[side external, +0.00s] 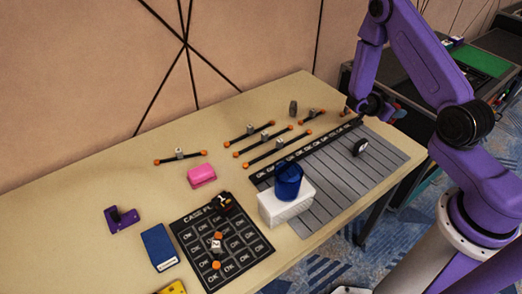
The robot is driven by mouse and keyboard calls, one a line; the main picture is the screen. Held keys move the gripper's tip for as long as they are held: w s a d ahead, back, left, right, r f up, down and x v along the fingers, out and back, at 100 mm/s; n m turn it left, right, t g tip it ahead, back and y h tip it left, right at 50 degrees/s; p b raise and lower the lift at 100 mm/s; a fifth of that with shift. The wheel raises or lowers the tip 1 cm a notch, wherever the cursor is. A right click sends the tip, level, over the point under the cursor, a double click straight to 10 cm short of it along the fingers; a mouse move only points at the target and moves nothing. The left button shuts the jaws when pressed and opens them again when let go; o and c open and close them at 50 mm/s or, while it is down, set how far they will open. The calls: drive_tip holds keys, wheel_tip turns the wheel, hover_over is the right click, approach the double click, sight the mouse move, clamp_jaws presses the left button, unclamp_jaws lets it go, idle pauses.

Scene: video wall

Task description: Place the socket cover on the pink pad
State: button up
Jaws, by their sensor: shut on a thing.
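The pink pad (202,175) is a small raised block on the tan table, left of the middle. My gripper (366,116) is at the table's far right end, well to the right of the pad and apart from it. It is small and dark here, and its fingertips are hard to make out. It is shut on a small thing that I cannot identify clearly. A small black and white piece (360,147) shows just below it over the grey slatted mat. I cannot tell whether this is the socket cover, or whether it is held.
A blue cup (288,181) stands on a white box (286,206), between the pad and my gripper. Several rods with orange ends (181,156) lie along the back. A black grid board (190,238), blue box (159,247) and purple bracket (122,219) are at front left.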

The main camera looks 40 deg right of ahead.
drive_tip(key=w+a+n+t, duration=0.3)
drive_tip(key=w+a+t, duration=0.1)
drive_tip(key=w, duration=0.3)
drive_tip(key=w+a+n+t, duration=0.4)
drive_tip(key=w+a, duration=0.1)
drive_tip(key=w, duration=0.3)
drive_tip(key=w+a+n+t+y, duration=0.3)
drive_tip(key=w+a+n, duration=0.15)
drive_tip(key=a, duration=0.35)
drive_tip(key=w+a+n+t+y, duration=0.35)
drive_tip(key=w+a, duration=0.25)
drive_tip(key=a, duration=0.2)
wheel_tip(320, 180, up, 4)
drive_tip(key=n+g+y, duration=0.1)
drive_tip(key=n+y, duration=1.2)
drive_tip(key=y, duration=0.2)
hover_over(200, 170)
drive_tip(key=shift+f, duration=4.9)
drive_tip(key=o, duration=0.6)
drive_tip(key=shift+f, duration=0.15)
drive_tip(key=o, duration=0.4)
